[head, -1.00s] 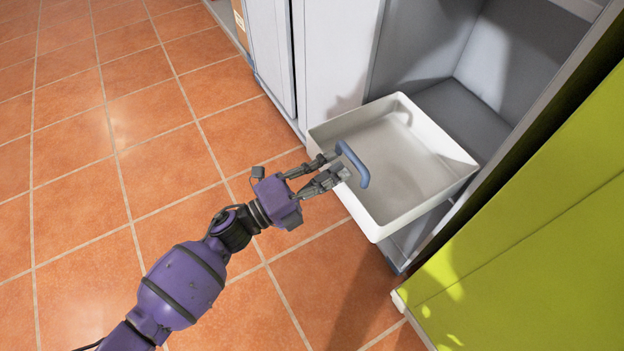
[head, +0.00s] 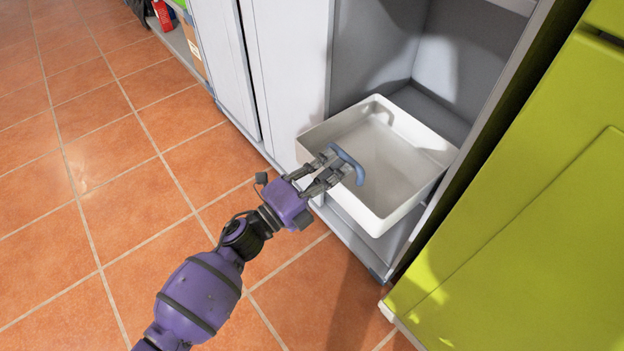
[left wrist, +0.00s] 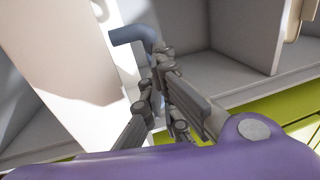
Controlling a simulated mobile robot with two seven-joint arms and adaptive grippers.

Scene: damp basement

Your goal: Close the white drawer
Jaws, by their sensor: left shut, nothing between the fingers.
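The white drawer (head: 425,160) sticks out of the lower part of a grey cabinet in the head view, open and empty. Its blue-grey handle (head: 347,163) is on the front side and also shows in the left wrist view (left wrist: 135,35). My left gripper (head: 334,170) is at the handle, with its fingertips right by it. Its fingers are shut with nothing held; they also show in the left wrist view (left wrist: 160,85). I cannot tell whether they touch the handle. My right gripper is not in view.
The grey cabinet (head: 290,70) has a tall closed door left of the drawer. A yellow-green cabinet (head: 520,220) stands close on the right. A shelf with a red item (head: 162,14) and a box is at the top left. The orange tiled floor (head: 110,200) is clear.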

